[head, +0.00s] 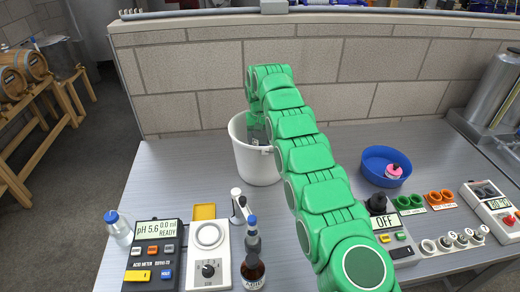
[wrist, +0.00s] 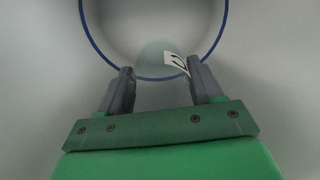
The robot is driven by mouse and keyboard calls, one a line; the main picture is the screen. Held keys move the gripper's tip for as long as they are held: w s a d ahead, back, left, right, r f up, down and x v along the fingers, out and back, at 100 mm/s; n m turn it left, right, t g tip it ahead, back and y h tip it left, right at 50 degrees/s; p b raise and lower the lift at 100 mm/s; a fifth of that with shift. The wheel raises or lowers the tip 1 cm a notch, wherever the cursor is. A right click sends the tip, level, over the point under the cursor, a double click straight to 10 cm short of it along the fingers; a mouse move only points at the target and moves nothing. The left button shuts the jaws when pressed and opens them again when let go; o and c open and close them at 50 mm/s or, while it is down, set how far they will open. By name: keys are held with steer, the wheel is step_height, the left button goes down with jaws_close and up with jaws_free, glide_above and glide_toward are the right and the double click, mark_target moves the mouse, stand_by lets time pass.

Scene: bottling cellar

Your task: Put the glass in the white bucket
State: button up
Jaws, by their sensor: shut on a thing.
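The white bucket (head: 258,168) stands on the table near the back wall, left of centre in the head view. My green arm reaches over to it, and my gripper (head: 258,128) is at its mouth, partly hidden by the arm and rim. In the wrist view my gripper (wrist: 160,84) is shut on the clear glass (wrist: 152,60), which carries a white label with a dark mark. Past the glass lies a pale round opening with a blue edge (wrist: 88,38), apparently the bucket; the glass overlaps its near edge. I cannot tell how deep the glass is.
A blue bowl (head: 372,173) with a pink-topped item stands right of my arm. In front are a pH meter (head: 152,255), a white stirrer plate (head: 209,262), a brown bottle (head: 252,271) and a clear bottle (head: 118,228). The table left of the bucket is clear.

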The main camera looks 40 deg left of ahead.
steer(key=shift+f, duration=2.6)
steer(key=shift+f, duration=0.15)
steer(key=o, duration=1.2)
steer(key=shift+r, duration=3.85)
steer(key=shift+r, duration=0.1)
